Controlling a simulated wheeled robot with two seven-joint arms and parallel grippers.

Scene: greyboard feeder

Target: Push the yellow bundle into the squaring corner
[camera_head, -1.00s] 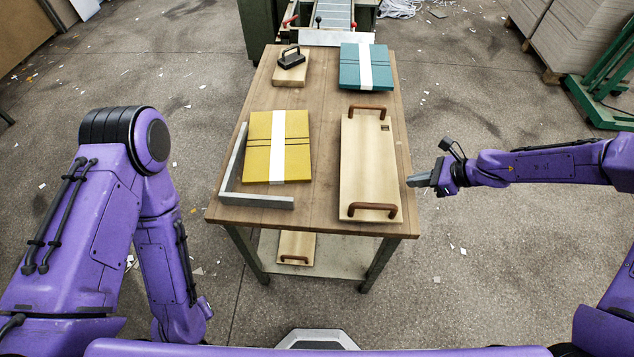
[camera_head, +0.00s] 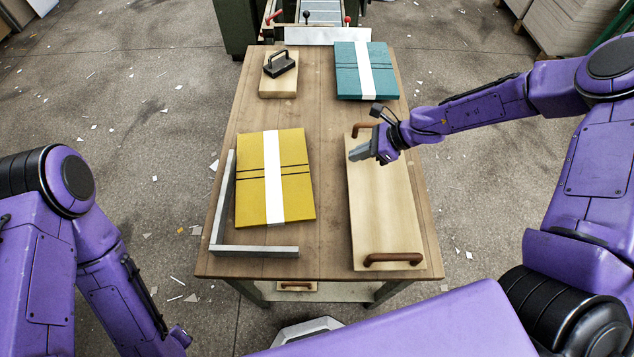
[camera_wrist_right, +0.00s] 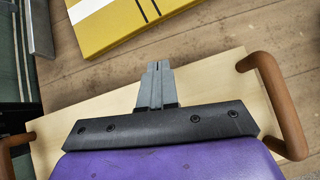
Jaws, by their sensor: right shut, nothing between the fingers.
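The yellow bundle (camera_head: 299,185) lies on the table with a white band and dark straps, slightly turned. The squaring corner (camera_head: 255,250) is a grey metal L along the bundle's left and near sides. A gap shows between the bundle and the near bar; the left bar is close to the bundle's left edge. My right gripper (camera_head: 359,152) is shut and empty, above the far part of the pale handled board, right of the bundle. In the right wrist view its fingers (camera_wrist_right: 155,84) point toward the yellow bundle (camera_wrist_right: 112,22), apart from it. My left gripper is not clearly visible.
The pale board (camera_head: 385,215) with two brown handles lies right of the bundle. A teal bundle (camera_head: 348,72) lies at the back right. A small board with a black-handled weight (camera_head: 279,63) stands at the back left. Bare table separates the bundle and board.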

